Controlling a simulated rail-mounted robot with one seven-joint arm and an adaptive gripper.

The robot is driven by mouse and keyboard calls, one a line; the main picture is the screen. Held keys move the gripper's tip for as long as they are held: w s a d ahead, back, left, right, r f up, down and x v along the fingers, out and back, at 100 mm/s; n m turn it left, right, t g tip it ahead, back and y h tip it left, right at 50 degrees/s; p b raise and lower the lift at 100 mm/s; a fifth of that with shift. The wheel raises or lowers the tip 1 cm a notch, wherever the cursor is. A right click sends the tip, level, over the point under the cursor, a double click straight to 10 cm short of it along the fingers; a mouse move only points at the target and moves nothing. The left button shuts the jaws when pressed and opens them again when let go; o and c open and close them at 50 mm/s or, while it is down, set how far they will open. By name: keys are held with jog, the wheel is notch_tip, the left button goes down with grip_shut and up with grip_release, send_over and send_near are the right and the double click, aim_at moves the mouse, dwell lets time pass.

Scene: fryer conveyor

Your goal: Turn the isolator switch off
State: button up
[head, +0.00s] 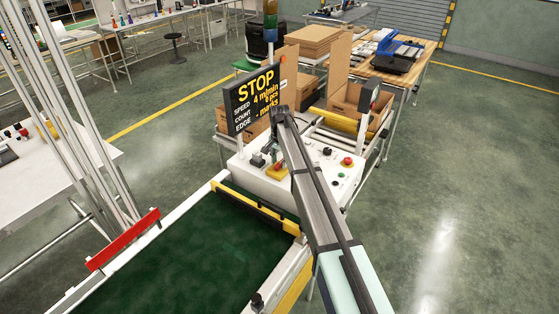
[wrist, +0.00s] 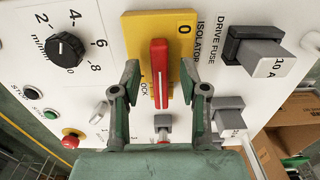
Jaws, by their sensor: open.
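The isolator switch is a red bar handle (wrist: 160,73) on a yellow plate (wrist: 133,32), in the upper middle of the wrist view. The handle stands lengthwise up the picture, its upper end near the printed "0". "ISOLATOR" is printed to the right of the plate, and another word by the lower left of the handle is partly hidden. My gripper (wrist: 159,72) is open, one finger on each side of the handle, with a visible gap on both sides.
Around the switch are a black speed knob (wrist: 66,49), a grey drive fuse (wrist: 258,50), a red button (wrist: 72,137) and a small toggle (wrist: 100,112). A display sign (head: 255,95) reading STOP stands behind the panel. A green conveyor belt (head: 190,260) lies in front.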

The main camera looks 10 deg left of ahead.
jog(key=shift+f, duration=0.35)
grip_shut()
jog(key=shift+n, duration=0.3)
jog(key=n+b, duration=0.2)
jog(key=n, duration=0.1)
jog(key=n+b, duration=0.1)
jog(key=n, duration=0.4)
jog(key=shift+a+b, duration=0.15)
jog(key=shift+b, duration=0.2)
jog(key=n+b, duration=0.1)
jog(key=n, duration=0.3)
jog(key=shift+n, duration=0.3)
jog(key=n+b, duration=0.1)
jog(key=n, duration=0.3)
jog(key=shift+s+a+n, duration=0.1)
jog(key=shift+a+n, duration=0.05)
jog(key=shift+n, duration=0.15)
